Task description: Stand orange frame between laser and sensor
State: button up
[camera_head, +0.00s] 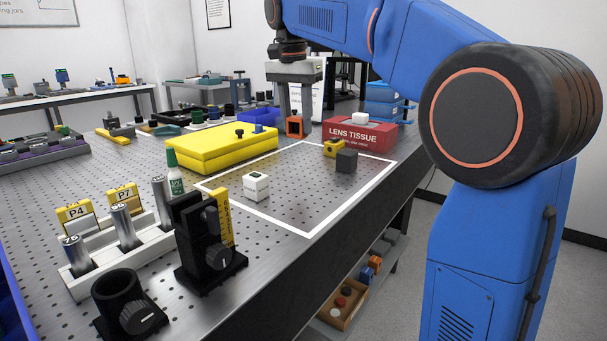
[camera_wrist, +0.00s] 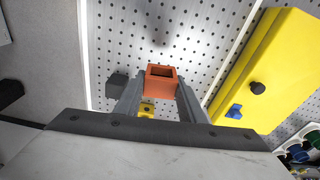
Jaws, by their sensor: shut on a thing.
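The orange frame (camera_head: 294,126) is a small square block with an opening through it. My gripper (camera_head: 295,122) is shut on it, fingers pointing down, one on each side. In the wrist view the frame (camera_wrist: 161,88) sits between the fingertips (camera_wrist: 160,84). I cannot tell whether its underside touches the table. Inside the white outlined area are a small yellow block (camera_head: 334,148) with a dark round spot, a dark grey cube (camera_head: 347,161) and a white cube (camera_head: 256,187) with a green top. I cannot tell for certain which is the laser or the sensor.
A yellow case (camera_head: 215,150) lies left of the outlined area. A red lens tissue box (camera_head: 361,138) stands at the back right. Posts in a white rack (camera_head: 121,245) and black mounts (camera_head: 205,245) fill the front left. The middle of the outlined area (camera_head: 297,190) is clear.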

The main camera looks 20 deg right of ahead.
jog(key=shift+d+m, duration=0.15)
jog(key=shift+m, duration=0.25)
jog(key=shift+f, duration=0.15)
notch_tip(320, 180, down, 10)
jog(key=shift+r, duration=0.15)
jog(key=o, duration=1.1)
jog(key=r, duration=0.4)
jog(key=a+r, duration=0.1)
jog(key=r, duration=0.7)
jog(key=shift+s+a, duration=0.15)
jog(key=shift+s, duration=0.25)
